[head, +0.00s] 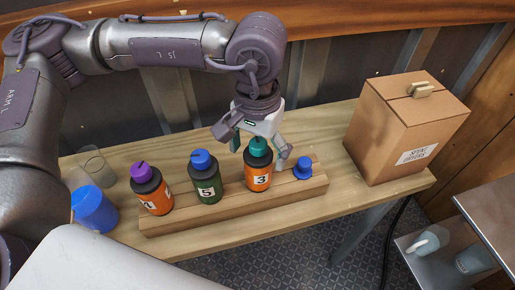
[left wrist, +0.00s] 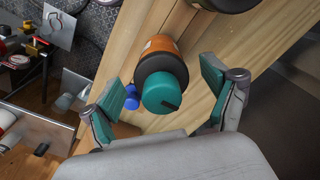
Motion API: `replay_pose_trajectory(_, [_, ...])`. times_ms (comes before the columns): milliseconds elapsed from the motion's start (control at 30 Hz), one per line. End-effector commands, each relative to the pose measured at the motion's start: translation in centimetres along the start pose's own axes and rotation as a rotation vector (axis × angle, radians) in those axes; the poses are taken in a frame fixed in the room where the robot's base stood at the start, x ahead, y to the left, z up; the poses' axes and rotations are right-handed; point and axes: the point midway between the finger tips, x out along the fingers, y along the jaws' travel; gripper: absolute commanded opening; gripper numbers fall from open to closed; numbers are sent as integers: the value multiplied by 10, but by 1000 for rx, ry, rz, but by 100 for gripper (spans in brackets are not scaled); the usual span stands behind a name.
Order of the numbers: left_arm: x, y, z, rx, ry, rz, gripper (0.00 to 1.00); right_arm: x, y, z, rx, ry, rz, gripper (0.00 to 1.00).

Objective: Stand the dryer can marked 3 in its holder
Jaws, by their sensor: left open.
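The can marked 3 (head: 259,181) has an orange body, a black shoulder and a teal cap. It stands upright in the long wooden holder (head: 190,222), right of the middle; its foot is partly hidden by the holder. My left gripper (head: 258,151) is open above it, with fingers on either side of the cap. In the left wrist view, the teal cap of can 3 (left wrist: 163,93) sits between the spread fingers of my left gripper (left wrist: 165,105), with gaps on both sides. My right gripper is not in view.
A green can marked 5 (head: 206,188) and an orange can with a purple cap (head: 153,202) stand to the left. A blue knob-like piece (head: 303,168) is at the holder's right end. A blue cup (head: 94,210), a glass (head: 96,168) and a cardboard box (head: 405,130) flank the holder.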

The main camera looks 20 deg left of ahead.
Motion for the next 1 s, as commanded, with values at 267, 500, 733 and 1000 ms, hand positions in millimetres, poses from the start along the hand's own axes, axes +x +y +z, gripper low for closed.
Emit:
replay_pose_trajectory(267, [-13,0,0,0,1,1,86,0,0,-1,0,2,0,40])
replay_pose_trajectory(500, [-62,1,-1,0,3,1,86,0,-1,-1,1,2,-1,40])
replay_pose_trajectory(733, [-104,0,-1,0,2,1,86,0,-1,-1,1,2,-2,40])
replay_pose_trajectory(1000, [-120,0,0,0,0,0,86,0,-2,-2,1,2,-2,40])
